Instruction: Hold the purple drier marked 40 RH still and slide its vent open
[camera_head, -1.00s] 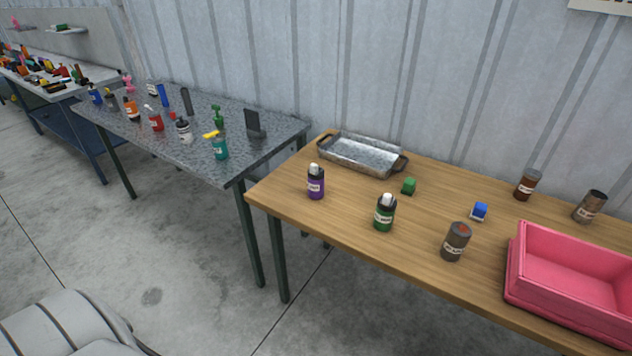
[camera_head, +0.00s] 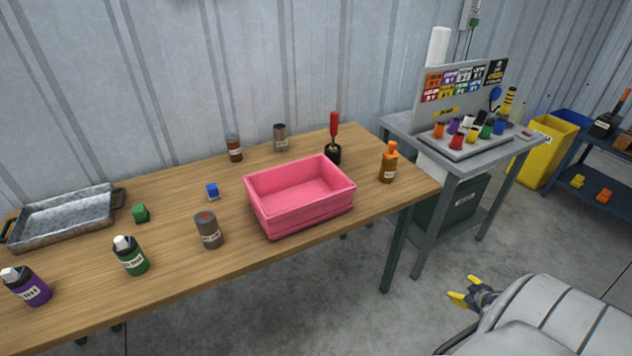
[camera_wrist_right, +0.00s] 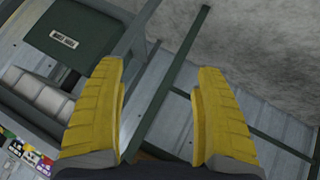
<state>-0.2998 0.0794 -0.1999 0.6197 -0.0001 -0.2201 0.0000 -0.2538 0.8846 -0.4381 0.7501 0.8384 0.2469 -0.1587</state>
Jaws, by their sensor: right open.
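A purple drier (camera_head: 28,286) with a white top and a white label stands at the near left end of the wooden table; its label is too small to read fully in the head view. My right gripper (camera_head: 463,293) has yellow fingers and hangs low at the lower right, over the floor and far from the drier. In the right wrist view its two fingers (camera_wrist_right: 160,115) are wide apart with nothing between them. My left gripper is not in view.
The wooden table (camera_head: 180,187) also holds a green bottle (camera_head: 131,256), a grey-brown can (camera_head: 208,230), a pink bin (camera_head: 300,195), a metal tray (camera_head: 65,219), and small blocks. A grey stand (camera_head: 463,157) with coloured items is at right. A green bin (camera_wrist_right: 72,36) shows in the wrist view.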

